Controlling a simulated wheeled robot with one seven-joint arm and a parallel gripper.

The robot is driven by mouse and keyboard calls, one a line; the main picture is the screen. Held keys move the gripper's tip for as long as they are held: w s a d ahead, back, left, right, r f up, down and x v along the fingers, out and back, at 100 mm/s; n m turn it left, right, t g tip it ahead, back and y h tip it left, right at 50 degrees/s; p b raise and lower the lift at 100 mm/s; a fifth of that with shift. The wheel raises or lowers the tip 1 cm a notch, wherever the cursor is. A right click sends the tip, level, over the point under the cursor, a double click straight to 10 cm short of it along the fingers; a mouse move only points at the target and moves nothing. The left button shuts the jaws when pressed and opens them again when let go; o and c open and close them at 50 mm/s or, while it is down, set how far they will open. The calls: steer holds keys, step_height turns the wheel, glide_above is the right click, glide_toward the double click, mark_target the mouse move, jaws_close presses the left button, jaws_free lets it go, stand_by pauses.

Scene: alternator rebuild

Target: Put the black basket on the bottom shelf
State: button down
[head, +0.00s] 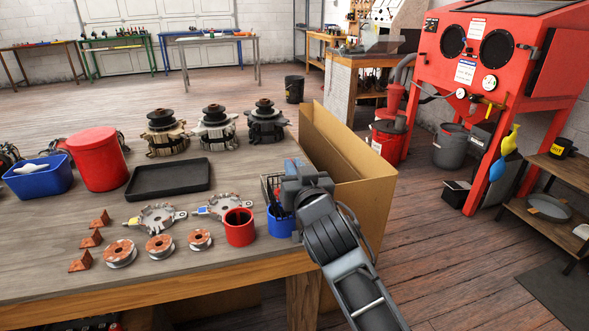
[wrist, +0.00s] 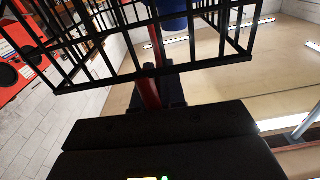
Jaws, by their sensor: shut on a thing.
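The black basket (wrist: 105,45) is a dark wire-bar basket that fills the top of the wrist view, tilted there. My gripper (head: 290,190) is shut on it above the right end of the workbench. In the head view only part of the basket (head: 269,188) shows, left of and behind my gripper. Whether its base touches the bench is unclear. A wooden shelf unit stands at the right edge of the head view.
A blue cup (head: 281,222) and a red cup (head: 240,228) stand close to my gripper. An open cardboard box (head: 365,205) is just right of it. A red blasting cabinet (head: 500,60) stands behind. Open floor (head: 450,260) lies between bench and shelf.

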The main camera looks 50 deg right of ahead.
steer(key=shift+f, duration=0.25)
steer(key=c, duration=1.2)
jaws_free()
steer(key=shift+r, duration=0.15)
steer(key=shift+r+p, duration=0.3)
steer(key=b+v, duration=0.1)
steer(key=v, duration=1.1)
steer(key=shift+b, duration=0.35)
